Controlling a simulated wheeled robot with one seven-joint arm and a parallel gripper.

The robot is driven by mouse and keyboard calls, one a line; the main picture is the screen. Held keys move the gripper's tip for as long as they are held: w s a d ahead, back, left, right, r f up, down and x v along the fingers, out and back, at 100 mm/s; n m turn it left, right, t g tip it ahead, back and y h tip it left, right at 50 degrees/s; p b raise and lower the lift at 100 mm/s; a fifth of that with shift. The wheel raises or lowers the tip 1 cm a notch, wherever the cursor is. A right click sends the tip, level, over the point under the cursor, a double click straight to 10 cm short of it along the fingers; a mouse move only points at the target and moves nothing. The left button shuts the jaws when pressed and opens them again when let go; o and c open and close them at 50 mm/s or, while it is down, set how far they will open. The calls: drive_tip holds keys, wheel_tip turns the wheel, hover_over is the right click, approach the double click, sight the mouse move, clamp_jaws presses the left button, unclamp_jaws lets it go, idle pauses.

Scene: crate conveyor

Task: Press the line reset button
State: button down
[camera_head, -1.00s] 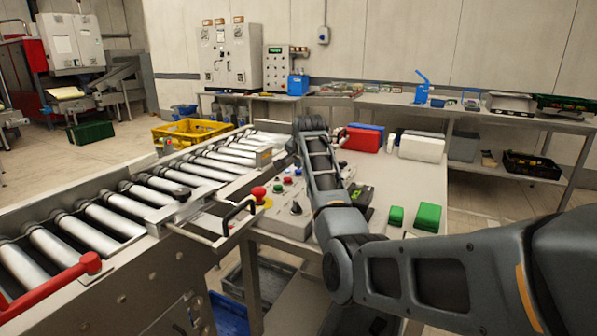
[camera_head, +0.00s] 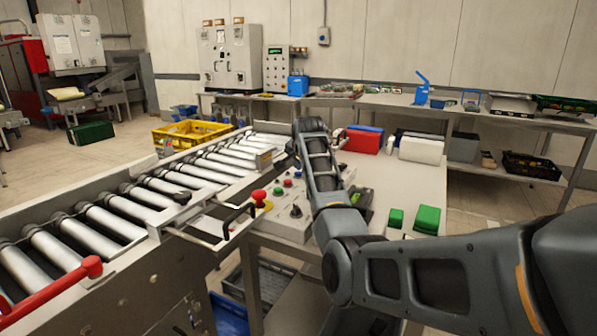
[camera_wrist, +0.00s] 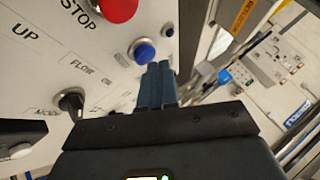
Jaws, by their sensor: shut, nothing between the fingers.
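In the wrist view my gripper (camera_wrist: 158,66) is shut and empty, its two blue-grey fingers side by side. The fingertips are just right of a round blue button (camera_wrist: 143,53) on the pale control panel (camera_wrist: 35,75); I cannot tell whether they touch it. A red button (camera_wrist: 118,8) beside the word STOP is at the top edge. No reset label is readable. In the head view the panel (camera_head: 288,228) stands on the table, and my arm hides part of it and the fingers.
A black rotary knob (camera_wrist: 72,102) is on the panel. A red mushroom button (camera_head: 259,196) is at its left corner. The roller conveyor (camera_head: 150,240) runs along the left. Green boxes (camera_head: 427,219) and a red box (camera_head: 364,141) are on the table (camera_head: 385,180), right of my arm.

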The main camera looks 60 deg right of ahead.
sight(300, 173)
drive_tip(key=shift+r, duration=0.4)
drive_tip(key=shift+r, duration=0.15)
wheel_tip(300, 173, up, 5)
drive_tip(key=p, duration=0.4)
idle(0.9)
